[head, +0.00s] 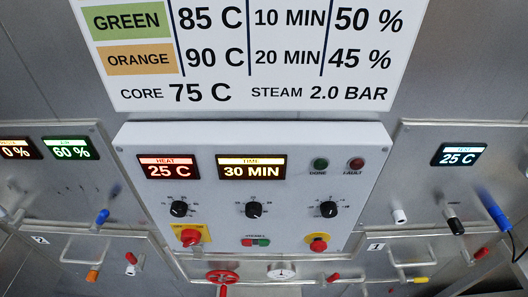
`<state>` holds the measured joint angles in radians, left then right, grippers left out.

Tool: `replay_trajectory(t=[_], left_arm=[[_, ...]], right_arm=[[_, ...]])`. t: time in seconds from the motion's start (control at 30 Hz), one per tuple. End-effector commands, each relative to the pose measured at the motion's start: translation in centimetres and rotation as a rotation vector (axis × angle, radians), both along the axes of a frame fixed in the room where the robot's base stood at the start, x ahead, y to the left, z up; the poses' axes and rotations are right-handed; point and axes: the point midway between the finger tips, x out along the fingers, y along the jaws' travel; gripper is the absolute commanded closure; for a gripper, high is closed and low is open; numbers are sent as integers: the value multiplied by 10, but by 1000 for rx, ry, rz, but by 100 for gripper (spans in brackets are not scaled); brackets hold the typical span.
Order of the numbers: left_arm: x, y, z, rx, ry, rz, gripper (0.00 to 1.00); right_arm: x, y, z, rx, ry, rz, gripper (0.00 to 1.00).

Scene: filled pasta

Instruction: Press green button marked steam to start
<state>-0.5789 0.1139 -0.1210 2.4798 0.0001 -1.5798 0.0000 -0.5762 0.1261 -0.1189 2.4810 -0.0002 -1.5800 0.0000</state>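The green button (263,242) sits low in the middle of the light grey control panel (220,215), directly right of a red button (247,242). A small label above the pair is too small to read with certainty. Neither of my grippers shows in the head view, and nothing covers the green button. The panel's displays read HEAT 25 C (169,167) and TIME 30 MIN (251,167). A green DONE lamp (320,165) and a red FAULT lamp (356,164) are at its upper right.
Three black knobs (253,210) span the panel above the buttons. A red switch (190,237) on yellow is left, and a red knob (319,244) on yellow is right. A red handwheel (222,277) and round gauge (281,271) lie below. A blue probe (497,217) is far right.

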Motion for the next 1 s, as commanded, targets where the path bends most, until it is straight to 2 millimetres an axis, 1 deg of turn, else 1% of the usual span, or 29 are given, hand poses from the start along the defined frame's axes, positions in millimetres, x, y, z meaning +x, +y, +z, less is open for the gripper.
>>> replay_trajectory(t=[0.03, 0.07, 0.8, 0.83, 1.0], left_arm=[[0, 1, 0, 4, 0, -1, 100], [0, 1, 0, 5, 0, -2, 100], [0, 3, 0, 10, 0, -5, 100], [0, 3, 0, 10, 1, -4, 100], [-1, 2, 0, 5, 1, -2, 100]], right_arm=[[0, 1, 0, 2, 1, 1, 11], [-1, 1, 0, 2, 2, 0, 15], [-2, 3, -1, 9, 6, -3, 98], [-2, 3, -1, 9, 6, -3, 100], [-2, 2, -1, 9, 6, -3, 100]])
